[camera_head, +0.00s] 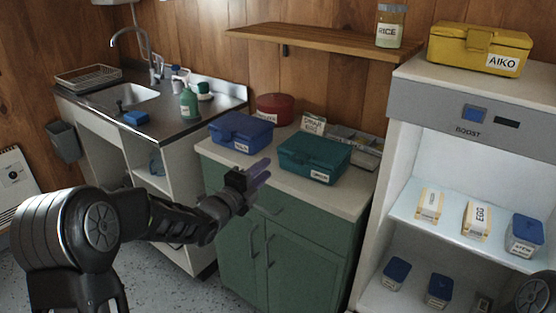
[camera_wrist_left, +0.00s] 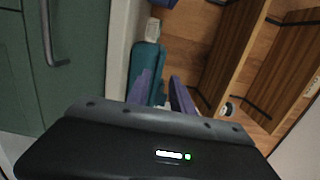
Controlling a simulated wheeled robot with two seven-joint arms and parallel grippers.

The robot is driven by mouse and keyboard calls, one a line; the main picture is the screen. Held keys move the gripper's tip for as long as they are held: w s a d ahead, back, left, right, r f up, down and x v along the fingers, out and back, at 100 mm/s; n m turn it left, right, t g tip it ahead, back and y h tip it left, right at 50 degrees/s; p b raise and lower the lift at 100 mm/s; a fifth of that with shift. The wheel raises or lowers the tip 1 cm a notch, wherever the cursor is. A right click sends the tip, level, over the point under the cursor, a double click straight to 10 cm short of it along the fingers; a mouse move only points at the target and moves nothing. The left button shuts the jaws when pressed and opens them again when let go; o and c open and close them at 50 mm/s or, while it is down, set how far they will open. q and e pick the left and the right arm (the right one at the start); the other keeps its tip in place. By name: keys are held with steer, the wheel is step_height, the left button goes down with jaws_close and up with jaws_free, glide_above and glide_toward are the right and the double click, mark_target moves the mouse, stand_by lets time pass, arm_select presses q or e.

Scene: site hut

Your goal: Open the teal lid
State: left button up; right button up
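The teal box with its teal lid (camera_head: 316,151) sits on the light counter of the green cabinet. The lid looks closed, and a white label is on the box front. My left gripper (camera_head: 262,170) is in front of the counter, left of the teal box and apart from it. In the left wrist view its two purple fingers (camera_wrist_left: 162,92) stand apart with nothing seen held between them. The teal box (camera_wrist_left: 148,60) shows there beyond the fingers, partly hidden by them.
A blue box (camera_head: 240,131) stands left of the teal one, with a red round tin (camera_head: 275,108) behind. A wooden shelf (camera_head: 320,42) hangs above. An open white fridge (camera_head: 402,200) stands to the right, with a yellow box (camera_head: 478,48) on top.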

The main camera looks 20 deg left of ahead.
mark_target(282, 155)
arm_select(q)
steer(key=shift+p+x, duration=0.75)
steer(key=shift+x, duration=3.15)
jaws_close()
